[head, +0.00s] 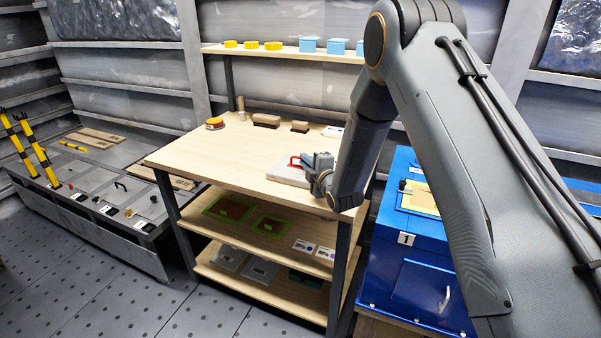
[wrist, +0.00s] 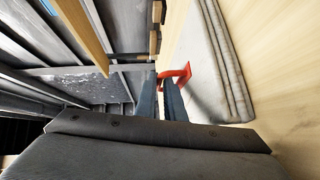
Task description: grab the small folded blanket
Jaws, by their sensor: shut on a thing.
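The small folded blanket (head: 285,173) is a pale grey, flat, layered bundle on the wooden table top, near its front right edge. In the wrist view the blanket (wrist: 208,70) shows its stacked folds at the right. A red loop handle (wrist: 184,74) sticks out from its side; the loop (head: 294,161) also shows in the head view. My gripper (head: 308,165) is at the blanket's right side. In the wrist view my gripper's fingers (wrist: 160,88) are close together at the red loop, shut on it. The exact contact is partly hidden by the fingers.
The wooden table (head: 190,150) has lower shelves with trays. A shelf (head: 280,52) above holds yellow and blue items. A blue cabinet (head: 415,255) stands at the right. The table's left front is clear.

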